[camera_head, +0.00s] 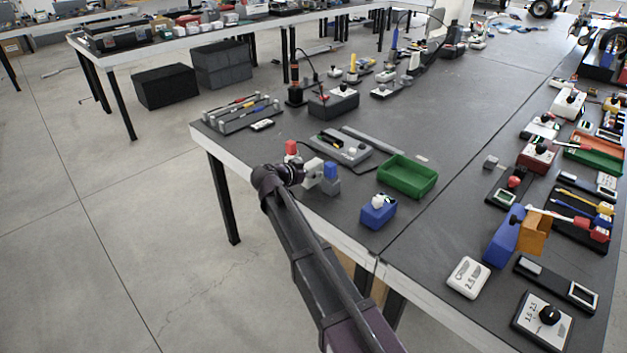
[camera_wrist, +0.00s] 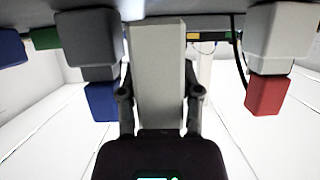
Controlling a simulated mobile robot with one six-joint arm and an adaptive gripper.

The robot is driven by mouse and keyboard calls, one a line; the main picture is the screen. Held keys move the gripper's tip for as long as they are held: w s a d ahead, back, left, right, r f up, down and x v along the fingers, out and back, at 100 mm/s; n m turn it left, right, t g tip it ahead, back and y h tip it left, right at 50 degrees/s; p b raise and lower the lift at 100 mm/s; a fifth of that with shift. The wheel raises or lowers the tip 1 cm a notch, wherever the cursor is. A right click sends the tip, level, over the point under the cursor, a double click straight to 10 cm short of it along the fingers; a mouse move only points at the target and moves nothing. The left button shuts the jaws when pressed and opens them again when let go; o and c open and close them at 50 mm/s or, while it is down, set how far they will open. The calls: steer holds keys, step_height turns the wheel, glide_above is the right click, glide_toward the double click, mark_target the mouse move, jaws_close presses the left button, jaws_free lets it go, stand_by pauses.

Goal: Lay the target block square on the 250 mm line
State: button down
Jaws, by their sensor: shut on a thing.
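My gripper (camera_head: 296,174) is at the near left edge of the dark table. In the wrist view, its two dark fingers (camera_wrist: 160,98) are shut on a plain light grey block (camera_wrist: 160,65). The held block also shows in the head view (camera_head: 313,172), partly hidden by the gripper. I cannot tell whether it touches the tabletop. Beside it stand a blue-topped grey block (camera_head: 330,171) and a red-topped grey block (camera_head: 291,149); both also show in the wrist view, which appears upside down. I cannot make out a 250 mm line in either view.
A green tray (camera_head: 407,190) and a blue box (camera_head: 378,211) stand to the right of the blocks. A grey device (camera_head: 340,147) and a flat dark strip (camera_head: 373,139) lie behind. Many tools crowd the right side; the table's middle is fairly clear.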

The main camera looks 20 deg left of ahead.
steer(key=shift+f+b, duration=0.3)
steer(key=shift+f, duration=0.3)
steer(key=shift+f, duration=0.1)
steer(key=c, duration=0.6)
jaws_free()
steer(key=shift+s+r, duration=0.1)
steer(key=shift+r, duration=0.15)
steer(key=shift+s+a+r+p, duration=0.15)
steer(key=shift+s+p, duration=0.15)
steer(key=shift+p+v, duration=2)
steer(key=shift+v, duration=3.5)
steer(key=shift+o, duration=0.4)
